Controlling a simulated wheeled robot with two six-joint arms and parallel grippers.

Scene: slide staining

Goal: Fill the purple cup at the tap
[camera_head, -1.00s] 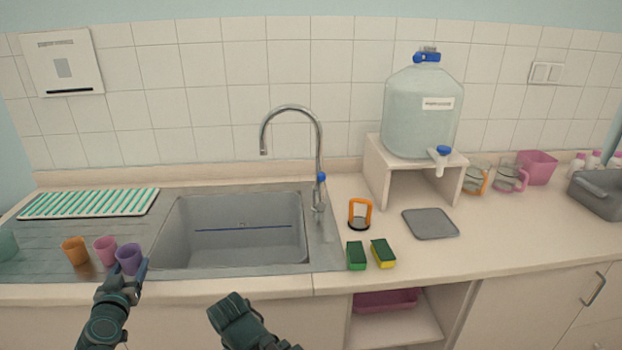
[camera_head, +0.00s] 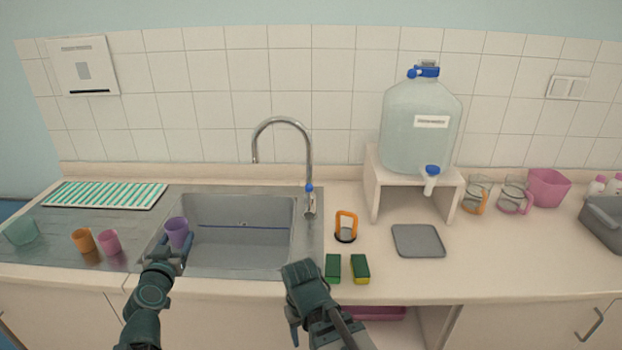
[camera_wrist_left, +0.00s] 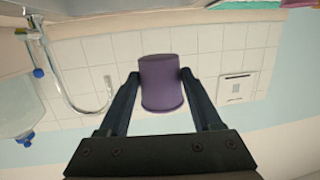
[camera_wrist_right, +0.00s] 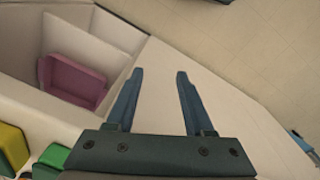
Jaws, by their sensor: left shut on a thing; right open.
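The purple cup (camera_head: 177,231) is held by my left gripper (camera_head: 180,243) over the left edge of the sink (camera_head: 240,250). In the left wrist view the cup (camera_wrist_left: 161,84) sits between the two fingers (camera_wrist_left: 159,76); I cannot see into it. The tap (camera_head: 309,160) is a chrome gooseneck behind the sink, with a blue knob at its lower part; its spout opening is at the left end of the arc, up and right of the cup. My right gripper (camera_wrist_right: 153,72) is open and empty in the right wrist view, in front of the counter.
An orange cup (camera_head: 83,240) and a pink cup (camera_head: 109,242) stand left of the sink, near a teal container (camera_head: 20,232). Two sponges (camera_head: 333,268) and an orange-handled item (camera_head: 346,226) lie right of it. A water jug (camera_head: 419,125) stands on a white stand (camera_head: 375,190).

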